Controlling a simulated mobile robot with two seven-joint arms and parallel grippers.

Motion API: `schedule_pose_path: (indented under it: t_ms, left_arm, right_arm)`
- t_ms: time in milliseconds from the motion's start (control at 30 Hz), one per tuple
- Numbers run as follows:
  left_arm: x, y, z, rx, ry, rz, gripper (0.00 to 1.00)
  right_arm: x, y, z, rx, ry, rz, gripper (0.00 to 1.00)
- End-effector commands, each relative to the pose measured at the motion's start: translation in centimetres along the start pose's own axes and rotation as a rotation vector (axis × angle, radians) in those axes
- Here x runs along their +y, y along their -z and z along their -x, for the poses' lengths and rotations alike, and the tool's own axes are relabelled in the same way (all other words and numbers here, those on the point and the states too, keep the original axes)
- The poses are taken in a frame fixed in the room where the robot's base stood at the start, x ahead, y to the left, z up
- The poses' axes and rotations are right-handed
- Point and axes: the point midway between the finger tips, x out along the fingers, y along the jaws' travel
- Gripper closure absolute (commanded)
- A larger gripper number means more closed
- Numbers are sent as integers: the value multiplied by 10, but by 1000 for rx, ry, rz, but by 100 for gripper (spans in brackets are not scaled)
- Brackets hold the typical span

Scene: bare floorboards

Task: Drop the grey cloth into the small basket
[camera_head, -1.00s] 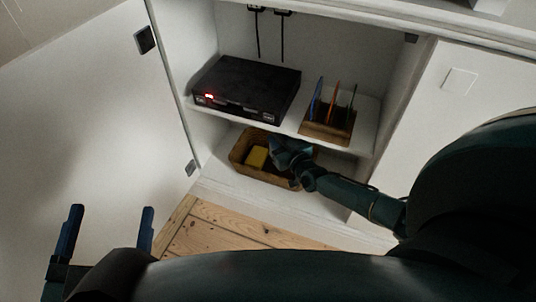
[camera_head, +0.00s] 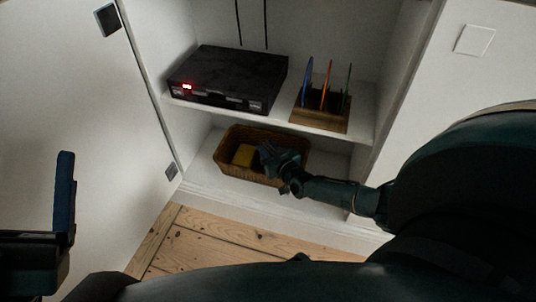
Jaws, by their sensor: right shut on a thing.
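The small basket (camera_head: 233,170) is brown wicker and stands in the lower compartment of the white cabinet. A yellow block (camera_head: 243,155) lies inside it. My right gripper (camera_head: 272,160) reaches in from the right, its tip over the basket's middle and right part. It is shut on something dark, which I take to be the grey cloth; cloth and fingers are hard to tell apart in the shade. My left gripper (camera_head: 65,195) is at the left edge of the picture, far from the basket. One blue finger stands alone with nothing against it; the other is out of view.
A black box with a red display (camera_head: 228,80) sits on the shelf (camera_head: 280,128) above the basket. Beside it is a wooden rack (camera_head: 320,112) with several coloured upright pieces. An open white door (camera_head: 80,110) stands at left. The wooden floor (camera_head: 215,240) in front is clear.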

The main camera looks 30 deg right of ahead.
Motion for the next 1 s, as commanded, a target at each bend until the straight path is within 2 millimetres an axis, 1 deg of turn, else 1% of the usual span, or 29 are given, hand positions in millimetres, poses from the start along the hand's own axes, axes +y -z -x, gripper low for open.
schedule_pose_path:
  t_ms: [33,133,300,800,833,1000]
  left_arm:
    - [0,2,0,21,-2,-13,15]
    - [-1,4,-1,28,-3,-17,15]
    - [-1,4,-2,26,-3,-16,15]
    - [-1,4,-2,26,-3,-15,15]
    - [-1,4,-1,26,-3,-15,15]
    - [-1,4,-1,25,-3,-15,15]
  right_arm:
    - [0,-4,-1,1,0,0,93]
    - [0,-3,-1,1,0,0,93]
    - [0,-3,-1,0,0,0,93]
    - [0,-15,-2,0,0,0,93]
    - [0,-15,-2,0,0,0,70]
    - [0,-15,-2,0,0,0,56]
